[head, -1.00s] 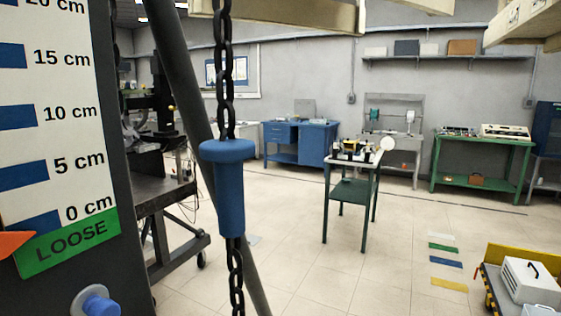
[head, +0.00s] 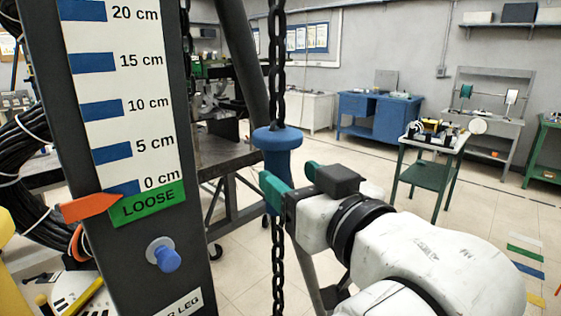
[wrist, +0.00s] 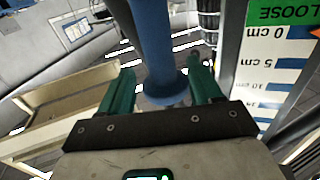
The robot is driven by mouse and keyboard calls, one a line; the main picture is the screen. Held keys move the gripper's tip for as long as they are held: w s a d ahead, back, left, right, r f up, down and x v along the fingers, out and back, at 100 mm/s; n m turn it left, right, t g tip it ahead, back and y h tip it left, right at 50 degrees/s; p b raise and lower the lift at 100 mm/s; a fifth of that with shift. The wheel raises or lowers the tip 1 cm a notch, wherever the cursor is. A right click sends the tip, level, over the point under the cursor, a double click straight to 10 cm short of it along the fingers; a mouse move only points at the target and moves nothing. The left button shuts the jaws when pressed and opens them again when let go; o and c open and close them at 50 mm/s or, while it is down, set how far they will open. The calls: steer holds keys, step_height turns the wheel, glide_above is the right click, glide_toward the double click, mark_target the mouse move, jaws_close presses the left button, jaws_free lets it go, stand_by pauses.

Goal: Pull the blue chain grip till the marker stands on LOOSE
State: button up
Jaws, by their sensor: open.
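The blue chain grip (head: 277,148) hangs upright on a black chain (head: 277,70). My gripper (head: 291,178) is open at the grip's lower half, its green fingers on either side. In the wrist view the grip (wrist: 153,40) stands between the two fingers (wrist: 161,68), with space visible beside it; I cannot tell whether either finger touches it. The orange marker (head: 88,207) points right, its tip at the upper left edge of the green LOOSE band (head: 148,204), near the 0 cm bar. The fingers hide part of the grip's lower end.
The scale board (head: 120,100) stands on a dark post left of the chain, with a blue knob (head: 167,257) below LOOSE. A dark slanted leg passes behind the chain. A green cart (head: 430,170) and blue bench (head: 375,115) stand farther back, with open floor between.

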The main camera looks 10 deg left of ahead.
mark_target(284, 172)
steer(key=shift+p+x, duration=0.4)
steer(key=shift+x, duration=2.2)
steer(key=shift+c, duration=0.4)
jaws_close()
steer(key=shift+f, duration=0.1)
